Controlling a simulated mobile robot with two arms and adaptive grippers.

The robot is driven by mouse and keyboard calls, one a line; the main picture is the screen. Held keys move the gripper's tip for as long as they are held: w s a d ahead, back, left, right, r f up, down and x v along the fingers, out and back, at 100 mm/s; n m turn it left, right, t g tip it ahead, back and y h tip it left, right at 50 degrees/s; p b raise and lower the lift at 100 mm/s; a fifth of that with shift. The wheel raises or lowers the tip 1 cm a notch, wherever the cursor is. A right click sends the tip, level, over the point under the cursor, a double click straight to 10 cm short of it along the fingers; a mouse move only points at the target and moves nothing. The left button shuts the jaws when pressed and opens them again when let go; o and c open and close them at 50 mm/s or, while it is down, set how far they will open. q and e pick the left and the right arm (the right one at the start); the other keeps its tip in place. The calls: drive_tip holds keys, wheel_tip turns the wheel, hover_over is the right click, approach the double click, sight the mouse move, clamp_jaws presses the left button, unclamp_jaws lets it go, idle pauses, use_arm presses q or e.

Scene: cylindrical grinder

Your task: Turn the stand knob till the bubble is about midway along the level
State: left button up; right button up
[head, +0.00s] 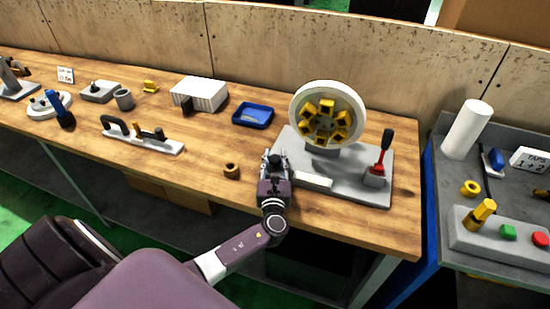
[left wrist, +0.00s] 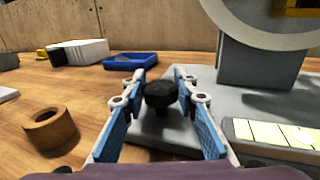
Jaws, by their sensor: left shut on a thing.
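The stand is a grey base plate (head: 350,187) carrying a round white wheel (head: 294,108) with yellow segments inside. The black stand knob (left wrist: 160,95) sits at the plate's near left corner, upright in the left wrist view. My left gripper (head: 274,156) is shut on the knob, with its blue finger pads (left wrist: 160,88) on either side of it. The level (head: 312,180) is a pale strip on the plate's front edge, right of the gripper. My right gripper is not in view.
A brown ring (head: 232,171) stands on the bench just left of the gripper. A blue tray (head: 253,115) lies behind. A red-handled tool with a black grip (head: 382,158) stands on the plate's right. A grey side table (head: 455,183) is further right.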

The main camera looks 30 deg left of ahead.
use_arm(q)
drive_tip(key=n+g+y+b, duration=0.1)
drive_tip(key=n+g+y, duration=0.1)
drive_tip(key=y, duration=0.1)
drive_tip(key=shift+f+n+g+b, duration=0.1)
drive_tip(key=shift+n+g+b, duration=0.2)
drive_tip(key=shift+n, duration=0.1)
drive_tip(key=shift+n+g+y, duration=0.4)
drive_tip(key=shift+g+y, duration=0.1)
drive_tip(key=shift+y, duration=0.1)
drive_tip(key=shift+r, duration=0.2)
drive_tip(key=o, duration=1.2)
drive_tip(key=shift+s+d+f, duration=0.1)
drive_tip(key=shift+s, duration=0.05)
drive_tip(key=v, duration=1.1)
drive_tip(key=shift+s+d, duration=0.2)
drive_tip(key=shift+d, duration=0.1)
